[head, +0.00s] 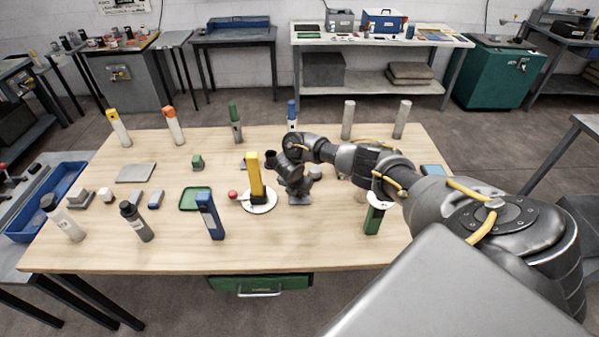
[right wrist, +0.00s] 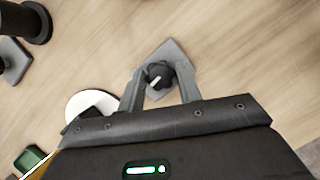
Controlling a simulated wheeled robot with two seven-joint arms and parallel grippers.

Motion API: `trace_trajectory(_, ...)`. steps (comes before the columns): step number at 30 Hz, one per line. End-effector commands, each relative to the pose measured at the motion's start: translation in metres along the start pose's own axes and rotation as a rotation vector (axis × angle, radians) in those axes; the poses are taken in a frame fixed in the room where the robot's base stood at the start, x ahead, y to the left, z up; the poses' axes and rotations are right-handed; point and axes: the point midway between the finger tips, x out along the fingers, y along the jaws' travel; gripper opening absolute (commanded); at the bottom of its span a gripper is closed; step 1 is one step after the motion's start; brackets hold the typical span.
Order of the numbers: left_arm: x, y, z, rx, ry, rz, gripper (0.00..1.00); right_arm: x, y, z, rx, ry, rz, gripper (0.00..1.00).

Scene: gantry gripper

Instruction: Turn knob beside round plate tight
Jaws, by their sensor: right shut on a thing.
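The knob (right wrist: 157,74) is black with a white mark and sits on a square grey base (right wrist: 172,54), which also shows in the head view (head: 300,199). My right gripper (right wrist: 158,84) is shut on the knob, with one grey finger on each side. In the head view the gripper (head: 297,186) comes down over the base and hides the knob. The round white plate (head: 262,207) lies just left of it, and part of it shows in the right wrist view (right wrist: 88,100). My left gripper is not in view.
A yellow block (head: 254,175) stands upright on the plate. A red ball (head: 233,194), a blue block (head: 210,217) and a green tray (head: 193,205) are farther left. A green block (head: 373,220) stands to the right. The front middle of the wooden table (head: 285,245) is clear.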

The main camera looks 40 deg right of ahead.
Motion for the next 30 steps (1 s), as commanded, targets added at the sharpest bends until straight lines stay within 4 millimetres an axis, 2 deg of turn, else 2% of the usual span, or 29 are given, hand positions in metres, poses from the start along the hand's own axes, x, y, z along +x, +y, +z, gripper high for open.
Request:
trace_trajectory(1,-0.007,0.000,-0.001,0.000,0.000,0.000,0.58,-0.004,0.001,0.002,0.043,-0.001,-0.018,0.12)
trace_trajectory(6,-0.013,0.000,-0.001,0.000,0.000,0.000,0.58,-0.003,0.002,0.001,0.192,0.000,-0.080,0.12)
trace_trajectory(14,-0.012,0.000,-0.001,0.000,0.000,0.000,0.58,0.000,0.004,0.001,0.422,0.000,-0.174,0.12)
trace_trajectory(20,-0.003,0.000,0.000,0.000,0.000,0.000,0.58,0.002,0.004,0.001,0.597,0.000,-0.247,0.12)
trace_trajectory(30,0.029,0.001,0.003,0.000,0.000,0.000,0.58,0.005,0.006,0.001,0.896,0.002,-0.370,0.12)
